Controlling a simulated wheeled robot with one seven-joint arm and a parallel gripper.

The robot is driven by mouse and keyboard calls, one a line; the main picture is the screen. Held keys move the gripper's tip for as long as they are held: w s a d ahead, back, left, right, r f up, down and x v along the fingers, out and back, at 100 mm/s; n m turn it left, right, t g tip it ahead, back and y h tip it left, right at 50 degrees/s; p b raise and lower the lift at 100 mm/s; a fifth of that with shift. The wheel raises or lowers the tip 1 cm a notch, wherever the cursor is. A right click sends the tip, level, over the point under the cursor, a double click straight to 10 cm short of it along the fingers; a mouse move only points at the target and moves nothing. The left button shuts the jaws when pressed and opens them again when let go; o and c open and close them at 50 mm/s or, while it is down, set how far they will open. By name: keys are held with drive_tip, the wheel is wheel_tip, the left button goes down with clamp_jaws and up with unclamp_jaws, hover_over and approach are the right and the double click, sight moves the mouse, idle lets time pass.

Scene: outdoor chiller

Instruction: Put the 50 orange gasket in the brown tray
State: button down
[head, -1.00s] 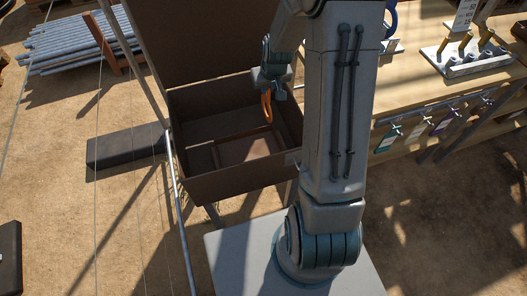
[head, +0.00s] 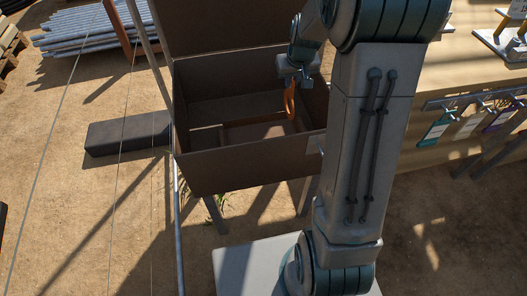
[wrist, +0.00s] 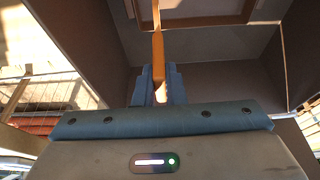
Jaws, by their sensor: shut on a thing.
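The orange gasket (head: 290,100) hangs upright from my gripper (head: 293,78), which is shut on it. In the wrist view the gasket (wrist: 158,50) is seen edge-on between the fingertips (wrist: 158,86). It hangs inside the right part of an open dark brown box, above its floor. A brown tray (head: 228,128) lies on the floor of this box, partly hidden by the front wall. In the wrist view a brown rim (wrist: 195,21) shows at the top, beyond the gasket. The number on the gasket cannot be read.
The box (head: 240,172) has high walls, and its raised lid (head: 225,25) stands behind. A workbench (head: 465,60) with hanging tags (head: 437,130) is at the right. A dark block (head: 128,133) and pipes (head: 80,38) lie on the ground at the left.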

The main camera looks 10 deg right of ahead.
drive_tip(key=shift+f+b, duration=0.8)
drive_tip(key=shift+f, duration=0.05)
drive_tip(key=s+a+f+b, duration=0.1)
drive_tip(key=s+a+f, duration=0.1)
drive_tip(key=a+f, duration=0.8)
drive_tip(key=shift+s+a+f+b, duration=0.3)
drive_tip(key=shift+a+f, duration=0.1)
drive_tip(key=shift+a, duration=0.25)
drive_tip(key=shift+f, duration=0.1)
drive_tip(key=shift+f, duration=0.15)
drive_tip(key=c, duration=1.5)
unclamp_jaws()
drive_tip(key=shift+r, duration=0.2)
